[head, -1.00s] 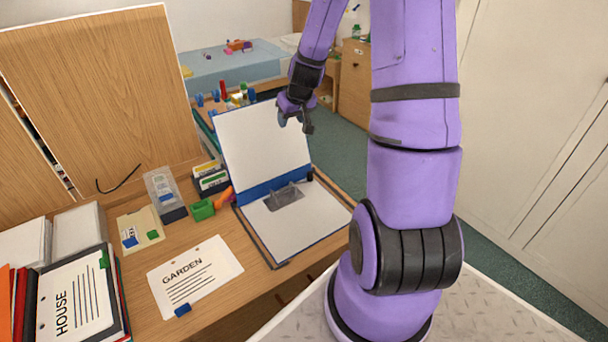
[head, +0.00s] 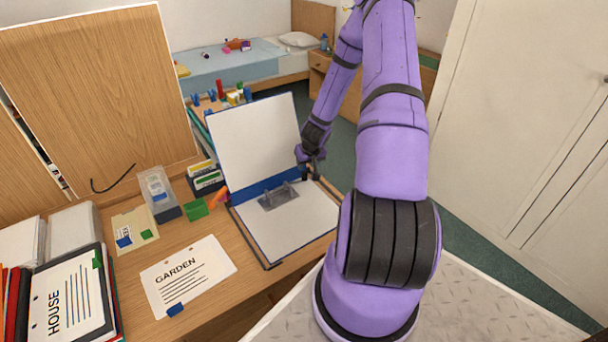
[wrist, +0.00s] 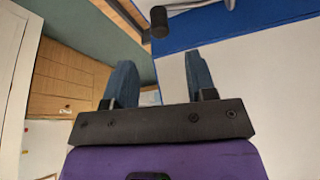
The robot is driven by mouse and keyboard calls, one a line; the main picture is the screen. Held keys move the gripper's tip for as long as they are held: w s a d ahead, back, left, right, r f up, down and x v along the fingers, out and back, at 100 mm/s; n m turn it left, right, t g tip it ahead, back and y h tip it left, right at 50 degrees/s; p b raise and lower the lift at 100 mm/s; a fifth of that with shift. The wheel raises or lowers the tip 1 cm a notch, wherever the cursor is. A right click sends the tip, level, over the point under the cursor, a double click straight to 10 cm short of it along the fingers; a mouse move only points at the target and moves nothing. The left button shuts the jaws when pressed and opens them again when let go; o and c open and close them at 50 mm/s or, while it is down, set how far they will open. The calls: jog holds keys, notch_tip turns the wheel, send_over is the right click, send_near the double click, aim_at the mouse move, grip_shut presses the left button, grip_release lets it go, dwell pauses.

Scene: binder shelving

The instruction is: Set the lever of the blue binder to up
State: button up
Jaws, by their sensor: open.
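The blue binder (head: 297,222) lies open on the desk, its white inner cover (head: 252,140) raised at the back. The metal ring mechanism (head: 279,197) sits near the blue spine. My gripper (head: 309,172) is at the right end of the spine, open and empty. In the wrist view, the lever's black knob (wrist: 159,20) on a grey metal arm appears beyond my two blue fingertips (wrist: 159,60), roughly in line with the gap between them. The blue spine (wrist: 240,27) is behind it. In the head view my gripper hides most of the lever, so its position is unclear.
The GARDEN sheet (head: 188,270) lies left of the binder. A green block (head: 195,209), an orange object (head: 219,196) and card boxes (head: 205,178) stand beside the binder's left edge. The HOUSE folder (head: 68,300) is at the far left.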

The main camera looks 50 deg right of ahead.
aim_at(305, 173)
jog(key=x, duration=0.8)
jog(key=shift+w+f, duration=0.1)
jog(key=shift+f, duration=0.3)
grip_shut()
